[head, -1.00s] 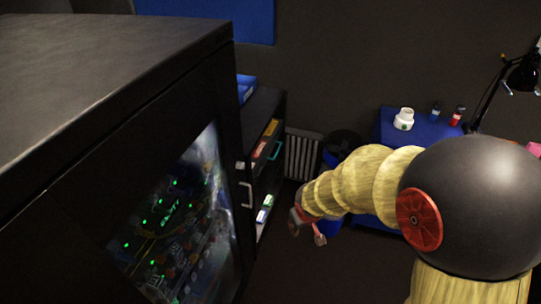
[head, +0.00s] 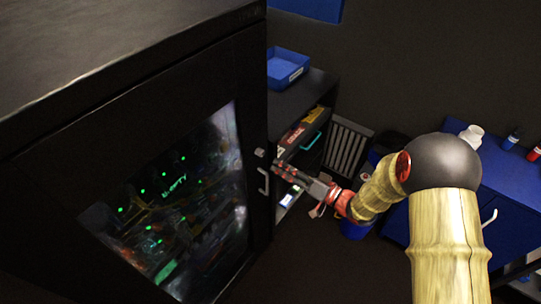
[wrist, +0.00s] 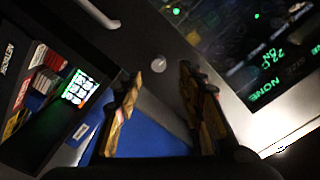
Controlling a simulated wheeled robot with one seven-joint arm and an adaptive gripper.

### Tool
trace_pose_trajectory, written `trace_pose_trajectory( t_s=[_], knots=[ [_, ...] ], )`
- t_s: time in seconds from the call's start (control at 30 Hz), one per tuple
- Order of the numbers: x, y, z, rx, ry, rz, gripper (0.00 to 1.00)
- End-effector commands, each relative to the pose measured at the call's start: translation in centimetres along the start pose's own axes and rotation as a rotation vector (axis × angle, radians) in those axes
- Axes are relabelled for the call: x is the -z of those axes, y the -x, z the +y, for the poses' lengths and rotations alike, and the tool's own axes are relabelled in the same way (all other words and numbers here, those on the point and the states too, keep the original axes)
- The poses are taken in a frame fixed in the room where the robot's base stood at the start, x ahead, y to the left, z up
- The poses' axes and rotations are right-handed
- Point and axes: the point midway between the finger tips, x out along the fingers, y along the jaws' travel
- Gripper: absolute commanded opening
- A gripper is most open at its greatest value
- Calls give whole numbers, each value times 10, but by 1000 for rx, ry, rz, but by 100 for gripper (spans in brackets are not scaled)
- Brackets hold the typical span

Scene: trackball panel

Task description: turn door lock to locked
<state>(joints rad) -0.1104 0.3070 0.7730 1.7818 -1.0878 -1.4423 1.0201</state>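The door lock is a small pale round knob (head: 259,152) on the right edge of the dark cabinet door (head: 120,165), just above the door's handle (head: 263,181). In the wrist view the lock knob (wrist: 158,64) shows just beyond the gap between the fingertips. My gripper (head: 281,168) is beside the door edge, close to the knob and handle, pointing left. In the wrist view my gripper (wrist: 160,78) has its two fingers well apart with nothing between them. I see no contact with the knob. Its turn position is too small to read.
The door's glass window (head: 175,205) shows green lights. An open shelf unit (head: 297,100) with a blue tray (head: 287,66) on top stands right behind the door edge, close to my gripper. A radiator (head: 346,146) and a blue cabinet (head: 500,200) are farther right.

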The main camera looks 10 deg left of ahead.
Motion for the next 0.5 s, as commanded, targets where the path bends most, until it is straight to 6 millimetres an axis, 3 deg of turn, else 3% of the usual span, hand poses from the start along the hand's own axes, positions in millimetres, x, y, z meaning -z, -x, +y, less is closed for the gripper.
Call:
trace_pose_trajectory(
  t_s=[0.17, 0.5],
  knots=[
    [-1, -15, 1, -1, -14, -2, 39],
    [-1, -64, 2, -4, -13, -2, 39]
  ],
)
